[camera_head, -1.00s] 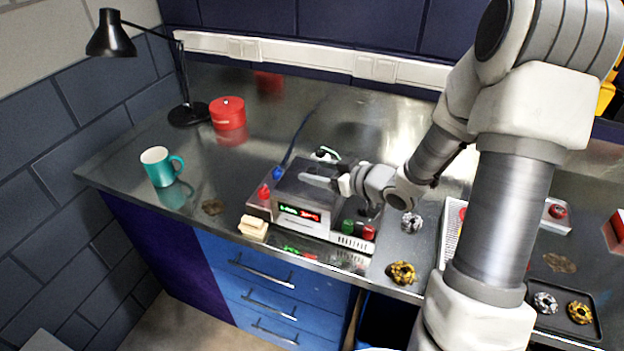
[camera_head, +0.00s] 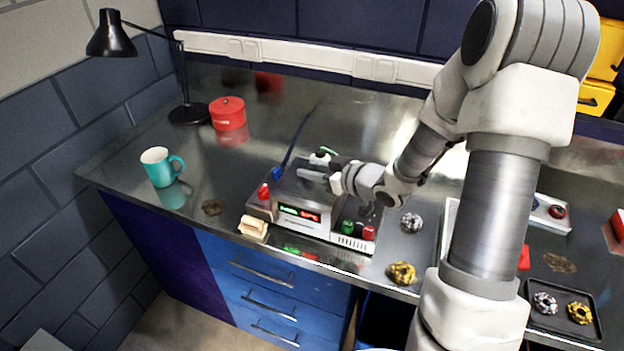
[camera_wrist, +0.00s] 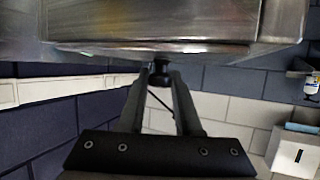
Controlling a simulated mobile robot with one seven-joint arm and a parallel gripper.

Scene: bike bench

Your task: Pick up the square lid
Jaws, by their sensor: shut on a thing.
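My gripper (camera_head: 306,175) reaches in from the right, low over the grey electronic device (camera_head: 345,240) with lit green and red digits. In the wrist view its fingertips (camera_wrist: 161,76) close around a small black knob (camera_wrist: 162,70). A broad metal slab (camera_wrist: 165,22) beside the knob, across the top of that view, looks like the square lid; its outline is cut off. In the head view the dark flat top (camera_head: 300,190) under the fingers may be the same lid. I cannot tell whether it rests on the device or is slightly raised.
A teal mug (camera_head: 161,167), red round container (camera_head: 228,113) and black lamp (camera_head: 186,113) stand left. A cream block (camera_head: 254,228) lies at the front edge. Silver (camera_head: 411,222) and gold (camera_head: 402,273) parts lie right of the device. A black tray (camera_head: 541,321) is at lower right.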

